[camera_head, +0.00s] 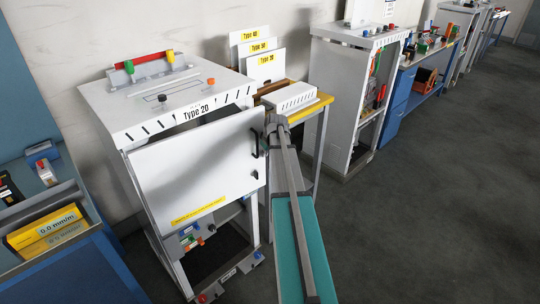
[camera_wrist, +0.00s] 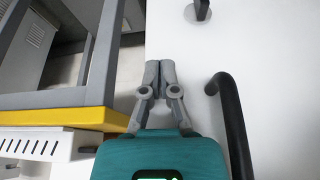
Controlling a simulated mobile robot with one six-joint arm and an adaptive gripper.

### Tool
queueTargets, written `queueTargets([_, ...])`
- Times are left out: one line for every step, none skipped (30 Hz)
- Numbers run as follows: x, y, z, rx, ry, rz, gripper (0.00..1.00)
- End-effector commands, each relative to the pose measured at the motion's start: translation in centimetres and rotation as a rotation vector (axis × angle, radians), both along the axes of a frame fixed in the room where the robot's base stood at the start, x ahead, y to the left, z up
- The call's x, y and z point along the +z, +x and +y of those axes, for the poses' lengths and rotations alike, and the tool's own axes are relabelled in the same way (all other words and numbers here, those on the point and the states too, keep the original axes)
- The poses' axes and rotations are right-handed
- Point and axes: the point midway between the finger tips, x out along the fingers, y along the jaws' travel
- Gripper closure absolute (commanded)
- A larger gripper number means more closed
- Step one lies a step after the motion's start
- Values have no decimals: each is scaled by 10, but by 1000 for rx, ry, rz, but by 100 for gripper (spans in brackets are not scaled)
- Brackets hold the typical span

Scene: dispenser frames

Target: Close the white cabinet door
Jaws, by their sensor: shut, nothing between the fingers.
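The white cabinet (camera_head: 135,118) is labelled Type 20. Its white door (camera_head: 190,175) stands ajar, swung out from the frame, with a dark gap above its top edge. The door carries a yellow label and a black handle (camera_head: 256,143) near its right edge. My gripper (camera_head: 272,124) is at the door's right edge, close to the handle. In the wrist view my gripper (camera_wrist: 153,72) is shut and empty. Its fingertips overlap the edge of the white door (camera_wrist: 270,70), left of the black handle (camera_wrist: 231,125). Whether they touch the door I cannot tell.
A table with a yellow edge (camera_head: 312,107) stands right of the cabinet, holding a white slotted box (camera_head: 290,98) and Type panels. In the wrist view its yellow edge (camera_wrist: 60,121) is left of my gripper. Another white cabinet (camera_head: 335,85) stands farther right. Open floor (camera_head: 430,210) lies at right.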

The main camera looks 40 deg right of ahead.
Motion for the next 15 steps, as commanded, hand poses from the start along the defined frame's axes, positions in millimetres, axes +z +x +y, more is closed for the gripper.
queueTargets([0, 1, 0, 0, 0, 0, 100])
queueTargets([0, 2, 0, 0, 0, 0, 100])
queueTargets([0, 2, 0, 0, 0, 0, 100])
queueTargets([0, 2, 0, 0, 0, 0, 100])
queueTargets([0, 2, 0, 0, 0, 0, 100])
queueTargets([0, 1, 0, 0, 0, 0, 100])
queueTargets([0, 1, 0, 0, 0, 0, 100])
queueTargets([0, 1, 0, 0, 0, 0, 100])
queueTargets([0, 1, 0, 0, 0, 0, 100])
queueTargets([0, 1, 0, 1, 0, 0, 100])
queueTargets([0, 2, 0, 1, 0, 0, 100])
queueTargets([0, 2, 0, 2, 0, 0, 100])
queueTargets([0, 3, 0, 4, -1, 0, 100])
queueTargets([0, 5, 0, 6, 0, 0, 100])
queueTargets([0, 8, -1, 12, 0, 0, 100])
